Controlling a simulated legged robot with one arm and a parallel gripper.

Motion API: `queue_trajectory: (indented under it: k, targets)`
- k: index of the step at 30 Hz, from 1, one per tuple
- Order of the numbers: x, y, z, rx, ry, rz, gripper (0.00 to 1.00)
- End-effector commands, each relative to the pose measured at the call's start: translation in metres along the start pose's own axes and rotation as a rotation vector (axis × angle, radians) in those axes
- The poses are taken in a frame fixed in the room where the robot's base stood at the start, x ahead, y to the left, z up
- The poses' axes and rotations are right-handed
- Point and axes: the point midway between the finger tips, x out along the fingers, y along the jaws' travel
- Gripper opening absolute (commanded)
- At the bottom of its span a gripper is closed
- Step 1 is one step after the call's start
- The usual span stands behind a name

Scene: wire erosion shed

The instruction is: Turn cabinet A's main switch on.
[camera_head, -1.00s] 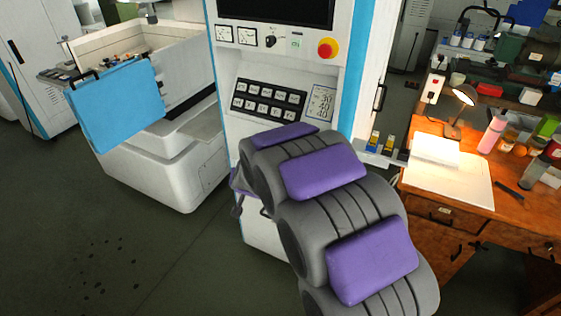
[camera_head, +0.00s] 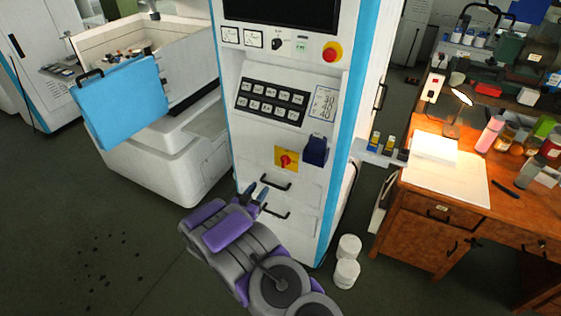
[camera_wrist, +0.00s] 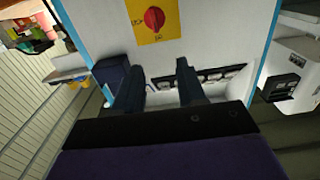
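The main switch (camera_head: 286,160) is a red rotary knob on a yellow plate, low on the front of the white and blue cabinet (camera_head: 240,145). In the wrist view the knob (camera_wrist: 154,19) shows near the top edge, and its plate markings are too small to read. I cannot read a label naming the cabinet. My gripper (camera_head: 257,194) is below and left of the switch in the head view, apart from it. The wrist view shows its two dark fingers (camera_wrist: 158,83) spread with nothing between them.
A dark blue box (camera_head: 315,150) sticks out right of the switch. Drawer handles (camera_head: 275,182) are below it. A red emergency button (camera_head: 332,52) and a black keypad (camera_head: 270,103) are above. White tubs (camera_head: 347,260) stand at the right base.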

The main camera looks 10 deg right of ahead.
Motion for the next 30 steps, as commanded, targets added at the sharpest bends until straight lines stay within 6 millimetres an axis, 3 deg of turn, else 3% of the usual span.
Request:
queue_trajectory:
  k: [4, 8, 30]
  targets:
    - [0.004, 0.004, 0.002, -0.005, 0.018, 0.014, 0.40]
    - [0.022, 0.008, 0.002, -0.001, 0.017, 0.018, 0.40]
    - [0.156, 0.007, 0.000, -0.004, 0.018, 0.014, 0.40]
